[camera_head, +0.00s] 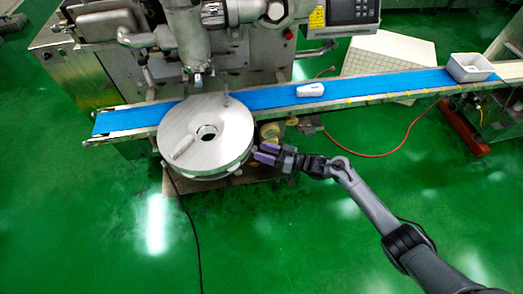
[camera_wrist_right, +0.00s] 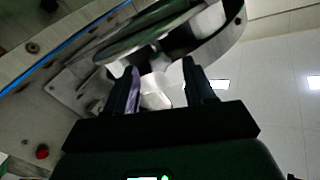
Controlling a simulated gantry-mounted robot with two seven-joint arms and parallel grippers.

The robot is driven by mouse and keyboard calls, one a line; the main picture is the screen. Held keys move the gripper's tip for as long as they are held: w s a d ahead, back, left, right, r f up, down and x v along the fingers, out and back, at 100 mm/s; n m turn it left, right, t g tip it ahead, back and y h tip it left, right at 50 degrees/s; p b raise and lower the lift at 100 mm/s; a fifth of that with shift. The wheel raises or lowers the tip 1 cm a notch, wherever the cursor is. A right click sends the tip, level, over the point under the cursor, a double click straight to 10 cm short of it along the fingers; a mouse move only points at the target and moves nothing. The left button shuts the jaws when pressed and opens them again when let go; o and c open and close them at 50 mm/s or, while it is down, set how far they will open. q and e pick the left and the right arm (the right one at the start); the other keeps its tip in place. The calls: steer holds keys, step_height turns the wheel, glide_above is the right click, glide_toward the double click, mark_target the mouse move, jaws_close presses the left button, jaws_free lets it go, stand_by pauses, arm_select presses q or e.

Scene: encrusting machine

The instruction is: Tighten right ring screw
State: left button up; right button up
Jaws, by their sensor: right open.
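The round metal disc unit (camera_head: 220,120) with a central hole stands at the front of the machine in the head view. My right gripper (camera_head: 264,153) is just right of its rim, with its fingers pointing left toward it. In the right wrist view, the two fingers of my right gripper (camera_wrist_right: 162,85) are apart. A pale metal part (camera_wrist_right: 154,100) shows between them, and I cannot tell whether it is the right ring screw. It does not look gripped. The curved metal rim (camera_wrist_right: 220,38) is above the fingers. My left gripper is not in view.
The blue conveyor belt (camera_head: 370,86) runs behind the disc and carries a white rounded object (camera_head: 310,90). A white bin (camera_head: 469,68) stands at its right end. The machine body (camera_head: 95,75) is behind. Green floor (camera_head: 270,240) is clear in front.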

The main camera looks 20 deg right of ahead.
steer(key=v, duration=0.9)
steer(key=shift+s+p, duration=0.15)
steer(key=shift+p, duration=0.15)
steer(key=shift+d, duration=0.1)
steer(key=s+a+f+m, duration=0.2)
steer(key=s+a+f, duration=0.3)
steer(key=s+f, duration=0.3)
steer(key=s+a+r+h, duration=0.2)
steer(key=s+a+h, duration=0.1)
steer(key=s+a, duration=0.6)
steer(key=s+d+r+m+g+h, duration=0.3)
steer(key=s+d+r+g+h, duration=0.45)
steer(key=s+d+h, duration=0.2)
step_height(320, 180, up, 29)
steer(key=n+p, duration=0.1)
steer(key=p, duration=2.7)
steer(key=shift+s+a+g+h+p, duration=0.3)
steer(key=shift+s+g+h+p, duration=0.05)
steer(key=shift+s+h+p, duration=0.1)
